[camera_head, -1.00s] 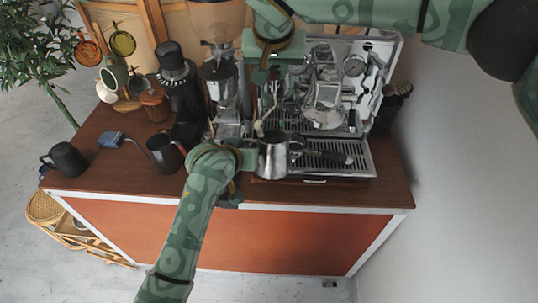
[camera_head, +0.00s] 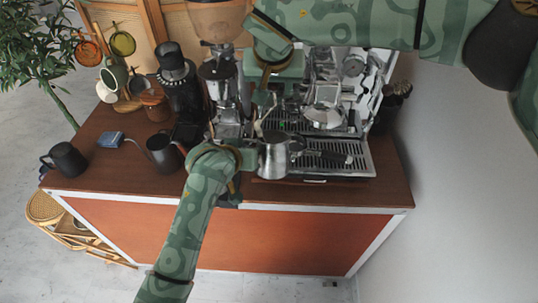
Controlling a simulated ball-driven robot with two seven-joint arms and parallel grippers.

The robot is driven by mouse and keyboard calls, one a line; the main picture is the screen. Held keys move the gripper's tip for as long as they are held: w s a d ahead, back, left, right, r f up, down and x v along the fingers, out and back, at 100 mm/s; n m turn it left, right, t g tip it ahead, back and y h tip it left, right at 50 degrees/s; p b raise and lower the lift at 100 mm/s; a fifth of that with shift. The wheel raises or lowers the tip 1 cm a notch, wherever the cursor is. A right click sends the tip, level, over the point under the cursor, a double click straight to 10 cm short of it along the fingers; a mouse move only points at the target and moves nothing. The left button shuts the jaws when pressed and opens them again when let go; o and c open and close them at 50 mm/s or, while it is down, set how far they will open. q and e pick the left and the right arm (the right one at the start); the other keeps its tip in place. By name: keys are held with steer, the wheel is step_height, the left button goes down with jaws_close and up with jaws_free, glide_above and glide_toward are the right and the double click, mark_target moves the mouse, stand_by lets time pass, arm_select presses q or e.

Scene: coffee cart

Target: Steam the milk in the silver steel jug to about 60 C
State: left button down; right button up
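The silver steel jug (camera_head: 273,158) is upright at the front left of the espresso machine's drip tray, with its open top up. My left gripper (camera_head: 250,157) reaches in from the left and appears shut on the jug's left side; its fingers are mostly hidden. The espresso machine (camera_head: 358,95) stands behind and to the right. My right gripper (camera_head: 264,97) hangs from above at the machine's left end, just behind and above the jug. Its fingers are small and partly overlap the machine, so their opening is unclear. The milk inside the jug cannot be made out.
A grinder (camera_head: 222,90) stands left of the machine. A wall closes the right side.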

arm_select(q)
steer(key=shift+d+r, duration=0.1)
arm_select(e)
steer(key=shift+r, duration=0.1)
steer(key=shift+a+r, duration=0.1)
steer(key=shift+r, duration=3.95)
steer(key=shift+r, duration=0.2)
steer(key=shift+r+p, duration=0.35)
steer(key=shift+p, duration=0.2)
arm_select(q)
steer(key=s+f, duration=0.7)
steer(key=shift+s, duration=0.4)
arm_select(e)
steer(key=shift+r, duration=0.25)
arm_select(q)
steer(key=shift+f, duration=0.1)
steer(key=shift+d, duration=0.1)
